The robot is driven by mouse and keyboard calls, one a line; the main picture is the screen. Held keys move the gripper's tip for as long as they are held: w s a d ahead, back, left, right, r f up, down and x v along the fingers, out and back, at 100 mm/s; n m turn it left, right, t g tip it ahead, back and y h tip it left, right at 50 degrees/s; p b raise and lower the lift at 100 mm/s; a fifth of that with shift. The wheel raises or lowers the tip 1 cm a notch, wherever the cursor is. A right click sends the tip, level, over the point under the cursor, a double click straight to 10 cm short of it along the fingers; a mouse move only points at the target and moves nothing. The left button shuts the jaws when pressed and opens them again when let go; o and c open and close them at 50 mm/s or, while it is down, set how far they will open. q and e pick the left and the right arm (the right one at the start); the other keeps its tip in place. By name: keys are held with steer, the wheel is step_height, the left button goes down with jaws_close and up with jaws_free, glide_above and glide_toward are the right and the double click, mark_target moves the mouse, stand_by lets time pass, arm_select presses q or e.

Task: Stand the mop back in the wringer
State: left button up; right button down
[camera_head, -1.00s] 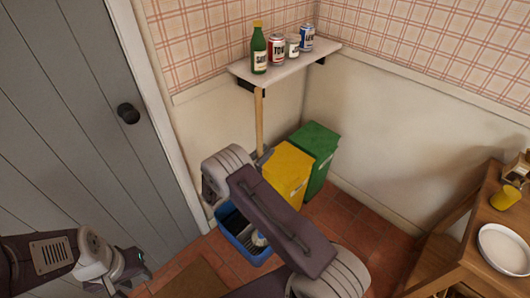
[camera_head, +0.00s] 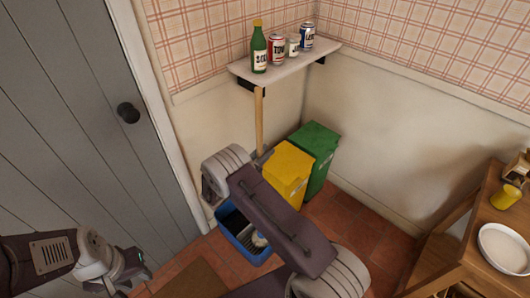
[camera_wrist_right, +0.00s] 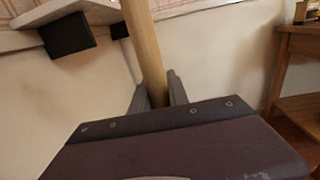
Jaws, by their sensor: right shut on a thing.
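The mop's wooden handle (camera_head: 259,120) stands about upright, its top close to the wall shelf's front edge. My right arm covers the middle of the mop. A pale part that looks like the mop head (camera_head: 260,240) shows low at the right side of a blue bucket (camera_head: 236,241). Whether it sits inside the wringer cannot be told. In the right wrist view, my right gripper (camera_wrist_right: 157,92) is shut around the handle, one finger on each side. My left gripper (camera_head: 138,272) is low at the left, away from the mop; its fingers are unclear.
A shelf (camera_head: 290,63) above holds a green bottle (camera_head: 259,50) and several cans. A yellow bin (camera_head: 287,172) and a green bin (camera_head: 318,150) stand right of the mop. A grey door (camera_head: 80,120) is at left, a wooden table (camera_head: 470,245) at right.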

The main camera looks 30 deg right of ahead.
steer(key=c, duration=1.2)
jaws_free()
steer(key=shift+f, duration=0.1)
steer(key=shift+a, duration=0.1)
steer(key=v, duration=0.9)
